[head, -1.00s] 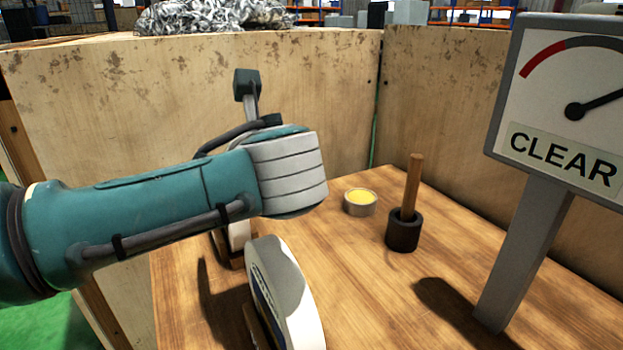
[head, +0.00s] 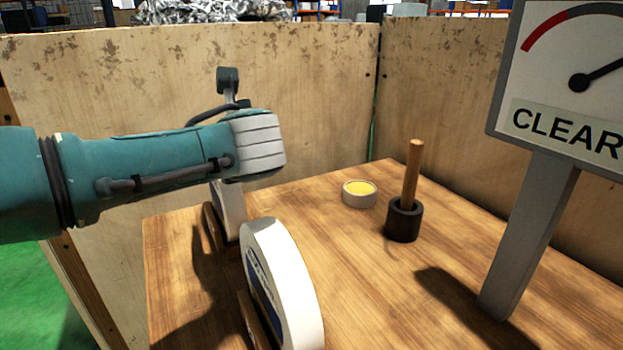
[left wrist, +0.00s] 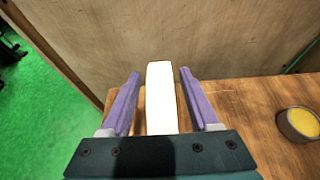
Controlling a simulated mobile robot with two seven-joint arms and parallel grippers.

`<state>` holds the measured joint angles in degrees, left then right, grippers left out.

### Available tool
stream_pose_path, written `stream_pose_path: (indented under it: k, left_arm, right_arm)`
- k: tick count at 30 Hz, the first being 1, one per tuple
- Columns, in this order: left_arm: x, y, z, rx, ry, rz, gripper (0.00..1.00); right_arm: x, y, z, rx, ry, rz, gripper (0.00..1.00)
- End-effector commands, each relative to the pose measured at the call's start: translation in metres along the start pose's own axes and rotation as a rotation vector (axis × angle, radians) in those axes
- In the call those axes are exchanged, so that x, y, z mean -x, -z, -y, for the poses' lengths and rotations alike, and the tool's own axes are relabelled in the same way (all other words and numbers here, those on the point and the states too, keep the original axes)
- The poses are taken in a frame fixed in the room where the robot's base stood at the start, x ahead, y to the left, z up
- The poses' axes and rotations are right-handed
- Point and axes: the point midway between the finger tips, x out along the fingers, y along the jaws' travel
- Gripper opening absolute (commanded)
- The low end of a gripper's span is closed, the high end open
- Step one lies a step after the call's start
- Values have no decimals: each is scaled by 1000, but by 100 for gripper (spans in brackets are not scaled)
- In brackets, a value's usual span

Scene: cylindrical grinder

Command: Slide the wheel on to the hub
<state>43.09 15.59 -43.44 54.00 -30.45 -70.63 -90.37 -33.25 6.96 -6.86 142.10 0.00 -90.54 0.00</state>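A white wheel (head: 285,285) with a blue label on its side stands upright near the front of the wooden table. A second white wheel (head: 229,212) stands behind it in a wooden rest, partly hidden by my left arm. In the left wrist view my left gripper (left wrist: 160,73) is open. Its two purple fingers stand either side of a white wheel (left wrist: 161,100) seen edge-on, with a gap on each side. In the head view the fingers are hidden behind the wrist. My right gripper is not in view. I cannot make out a hub.
A round tin with yellow contents (head: 360,192) and a black pot with a wooden handle (head: 404,218) stand mid-table. A gauge sign reading CLEAR (head: 560,100) rises on a grey post at the right. Wooden panels (head: 300,90) close the back and right. The table middle is clear.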

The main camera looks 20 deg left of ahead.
Motion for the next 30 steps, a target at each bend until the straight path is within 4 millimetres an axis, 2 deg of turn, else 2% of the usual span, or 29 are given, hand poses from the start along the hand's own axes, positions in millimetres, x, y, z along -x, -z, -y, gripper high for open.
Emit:
stream_pose_path:
  k: [2, 15, 30]
  left_arm:
    - [0, 0, 0, 0, 0, 0, 51]
    - [0, 0, 0, 0, 0, 0, 2]
    - [0, 0, 0, 0, 0, 0, 0]
  right_arm:
    - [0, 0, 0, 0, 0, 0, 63]
    - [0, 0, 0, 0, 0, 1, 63]
    - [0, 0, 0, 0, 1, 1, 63]
